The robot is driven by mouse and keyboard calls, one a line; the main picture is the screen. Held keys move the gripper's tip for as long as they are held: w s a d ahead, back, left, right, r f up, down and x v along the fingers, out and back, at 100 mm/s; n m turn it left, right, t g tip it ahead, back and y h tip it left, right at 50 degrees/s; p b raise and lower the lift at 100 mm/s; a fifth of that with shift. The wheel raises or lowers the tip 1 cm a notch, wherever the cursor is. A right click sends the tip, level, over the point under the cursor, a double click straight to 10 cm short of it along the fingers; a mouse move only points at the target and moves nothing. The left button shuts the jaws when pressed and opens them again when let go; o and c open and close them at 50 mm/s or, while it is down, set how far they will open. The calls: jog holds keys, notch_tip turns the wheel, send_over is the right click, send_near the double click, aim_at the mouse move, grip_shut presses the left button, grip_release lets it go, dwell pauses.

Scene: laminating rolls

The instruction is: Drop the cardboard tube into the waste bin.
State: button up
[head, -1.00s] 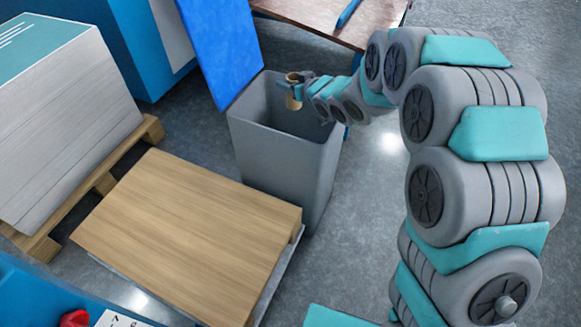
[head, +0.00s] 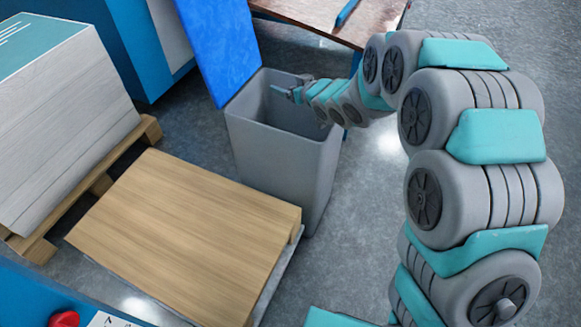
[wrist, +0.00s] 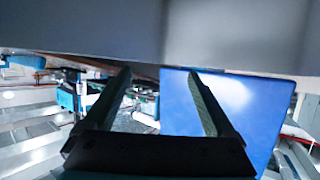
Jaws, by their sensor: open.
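The grey waste bin (head: 277,150) stands upright on the floor with its blue lid (head: 222,45) swung open at the back left. My gripper (head: 283,92) is over the bin's opening, near the far rim, and no tube is between its fingers. In the wrist view my gripper (wrist: 162,85) shows two dark fingers spread apart with nothing between them. A blue panel (wrist: 225,115), probably the lid, fills part of that view. The cardboard tube is not visible in either view now; the bin's floor is hidden by its front wall.
A low wooden-topped block (head: 185,230) stands in front of the bin. A pallet (head: 125,165) with a tall paper stack (head: 65,120) is at the left. A brown-topped table (head: 320,18) stands behind the bin. The floor right of the bin is open.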

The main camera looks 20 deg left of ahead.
jog(key=shift+s+d, duration=0.1)
jog(key=v, duration=0.7)
jog(key=shift+s+d+r, duration=0.15)
jog(key=shift+d, duration=0.05)
dwell(0.3)
jog(key=d+m+h, duration=0.3)
jog(key=d+h, duration=0.3)
jog(key=d, duration=1.1)
jog(key=s+d+m+g+h, duration=0.2)
jog(key=s+d+m+h, duration=0.15)
jog(key=s+d, duration=0.85)
jog(key=s+d+m+g, duration=0.2)
jog(key=s+d+g, duration=0.1)
jog(key=s, duration=1.1)
jog(key=s+d+r+m+g+h, duration=0.1)
jog(key=s+d+g, duration=0.2)
jog(key=s, duration=1.2)
jog(key=shift+m+g, duration=0.35)
jog(key=shift+g, duration=0.85)
